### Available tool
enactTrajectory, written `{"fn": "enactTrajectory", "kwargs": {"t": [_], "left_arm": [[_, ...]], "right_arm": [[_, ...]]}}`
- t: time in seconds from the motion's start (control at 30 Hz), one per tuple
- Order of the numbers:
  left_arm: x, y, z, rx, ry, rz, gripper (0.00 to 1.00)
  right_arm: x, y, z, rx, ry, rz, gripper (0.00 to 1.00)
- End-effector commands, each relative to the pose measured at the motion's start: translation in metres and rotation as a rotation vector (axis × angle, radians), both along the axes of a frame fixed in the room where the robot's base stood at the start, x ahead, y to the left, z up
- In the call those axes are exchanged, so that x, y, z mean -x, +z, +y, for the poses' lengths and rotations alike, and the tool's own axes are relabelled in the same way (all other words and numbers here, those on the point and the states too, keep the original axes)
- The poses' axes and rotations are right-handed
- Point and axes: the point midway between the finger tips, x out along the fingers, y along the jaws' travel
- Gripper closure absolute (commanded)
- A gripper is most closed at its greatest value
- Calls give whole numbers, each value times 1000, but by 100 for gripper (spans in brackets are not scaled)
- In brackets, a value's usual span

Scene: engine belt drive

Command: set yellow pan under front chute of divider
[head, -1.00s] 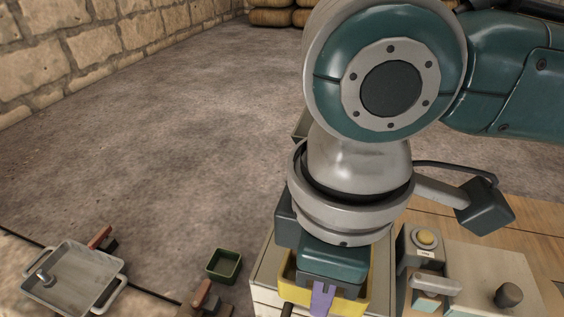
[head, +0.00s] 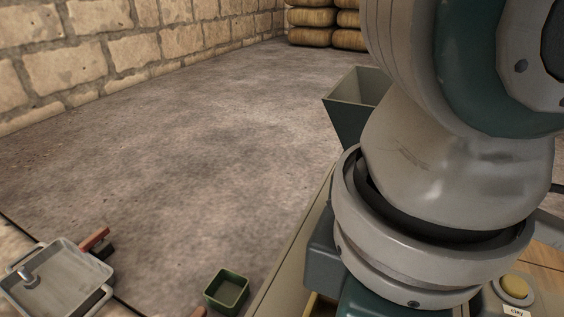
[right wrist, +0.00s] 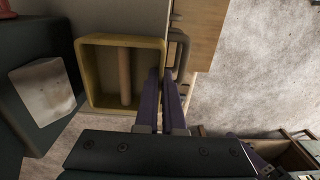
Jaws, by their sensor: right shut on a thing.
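The yellow pan (right wrist: 87,75) shows in the right wrist view as a square, open box with a brownish rod or bar seen within its outline. My right gripper (right wrist: 167,82) has purple fingers at the pan's right wall and is shut on it, as far as I can see. In the head view my right arm and wrist cover most of the right side. Only a thin yellowish sliver, possibly the pan, shows at the bottom there. A dark green hopper (head: 345,115) stands behind my arm and may belong to the divider. No front chute is clearly visible. My left gripper is not in view.
In the head view a grey tray (head: 62,290) with handles lies at lower left beside a red-handled item (head: 94,240). A small green box (head: 227,290) is at bottom centre. The floor at centre left is clear.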

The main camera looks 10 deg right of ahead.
Motion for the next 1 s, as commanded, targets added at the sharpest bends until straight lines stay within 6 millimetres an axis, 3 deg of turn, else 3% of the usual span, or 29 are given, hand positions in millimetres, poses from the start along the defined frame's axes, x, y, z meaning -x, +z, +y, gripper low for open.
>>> {"fn": "enactTrajectory", "kwargs": {"t": [0.4, 0.43, 0.67, 1.0], "left_arm": [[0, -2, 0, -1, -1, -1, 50], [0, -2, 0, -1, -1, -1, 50], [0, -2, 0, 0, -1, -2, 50], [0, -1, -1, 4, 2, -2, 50]], "right_arm": [[1, -4, 1, 1, 0, 1, 100], [1, -3, 1, 1, 0, 1, 91], [1, -3, 0, 1, 0, 0, 65], [0, 3, 0, 1, 1, -3, 64]]}}
